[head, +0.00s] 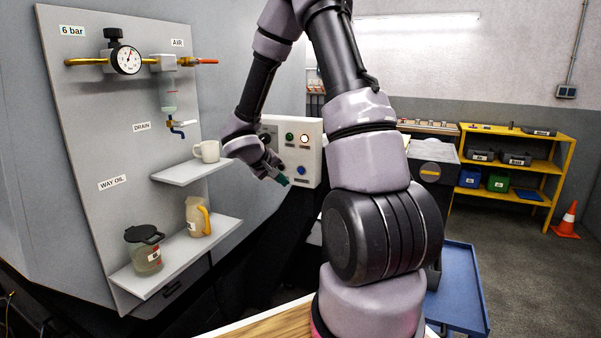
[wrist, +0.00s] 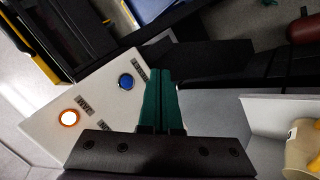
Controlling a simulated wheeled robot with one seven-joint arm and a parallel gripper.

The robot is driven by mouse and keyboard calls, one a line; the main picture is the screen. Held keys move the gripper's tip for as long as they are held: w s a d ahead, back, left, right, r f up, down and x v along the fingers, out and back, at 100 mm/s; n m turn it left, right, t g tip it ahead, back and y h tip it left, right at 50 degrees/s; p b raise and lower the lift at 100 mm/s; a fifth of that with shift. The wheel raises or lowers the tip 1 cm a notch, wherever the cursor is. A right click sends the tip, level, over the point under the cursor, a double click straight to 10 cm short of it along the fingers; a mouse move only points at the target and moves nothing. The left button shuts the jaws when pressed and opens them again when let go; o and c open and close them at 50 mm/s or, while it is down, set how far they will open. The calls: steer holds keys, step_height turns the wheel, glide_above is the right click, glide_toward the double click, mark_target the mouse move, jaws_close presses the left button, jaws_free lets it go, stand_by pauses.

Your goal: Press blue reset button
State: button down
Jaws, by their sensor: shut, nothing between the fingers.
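The blue reset button (head: 301,170) sits low on a pale control box (head: 312,150) in the head view. In the wrist view the round blue button (wrist: 126,81) is on the white panel face (wrist: 92,95), just left of my fingertips. My gripper (head: 284,181) has green fingers, closed together and empty, in front of the box near its lower left. In the wrist view the gripper fingers (wrist: 158,76) point up beside the button, apart from it as far as I can tell. A label beside the button is partly covered by the fingers.
A lit orange-white button (wrist: 69,118) and a green button (head: 289,136) share the panel. Left of it, a shelf (head: 190,172) bears a white mug (head: 207,151), and a lower shelf (head: 170,270) holds a jug (head: 197,217) and a lidded jar (head: 146,252).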

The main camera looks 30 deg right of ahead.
steer(key=shift+w+d, duration=0.85)
steer(key=shift+d, duration=0.25)
steer(key=shift+w+d, duration=0.8)
steer(key=shift+d, duration=0.25)
steer(key=shift+w+d, duration=0.85)
steer(key=shift+d, duration=0.25)
steer(key=shift+d, duration=0.1)
steer(key=shift+w+d, duration=0.2)
steer(key=shift+w, duration=0.1)
steer(key=shift+w+d, duration=0.2)
steer(key=shift+d, duration=0.15)
steer(key=shift+a, duration=0.1)
stand_by(0.3)
steer(key=shift+s+a, duration=0.5)
steer(key=shift+a, duration=0.05)
steer(key=s+a, duration=0.1)
steer(key=a, duration=0.1)
steer(key=s+a, duration=0.2)
stand_by(0.5)
